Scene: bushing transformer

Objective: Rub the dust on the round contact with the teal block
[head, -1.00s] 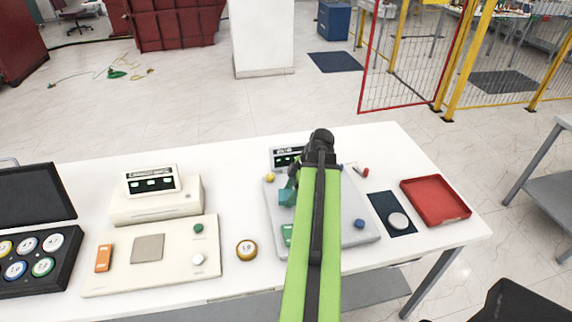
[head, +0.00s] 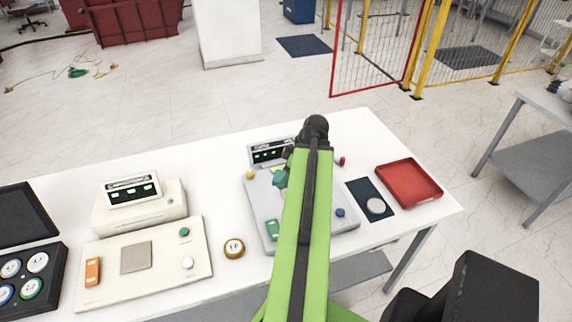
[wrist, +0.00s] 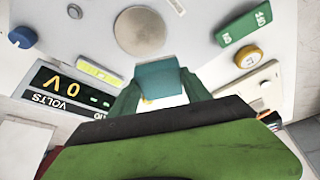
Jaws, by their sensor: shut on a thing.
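My gripper (wrist: 160,88) is shut on the teal block (wrist: 160,77), one green finger on either side of it. In the head view, the block (head: 280,179) shows beside the end of my green arm, over the grey panel (head: 258,205). The round contact (wrist: 140,31) is a flat brownish-grey disc on that panel. In the wrist view, it lies just beyond the block's upper edge, with a narrow strip of panel visible between them. I cannot tell the block's height above the panel. Dust is not clearly distinguishable on the disc. My arm hides the disc in the head view.
A voltmeter display (wrist: 65,97) stands at the panel's far edge. A blue knob (head: 340,212), a green piece (head: 272,230) and a yellow knob (head: 250,175) surround the work area. A red tray (head: 410,183) and a dark mat (head: 362,188) lie to the right.

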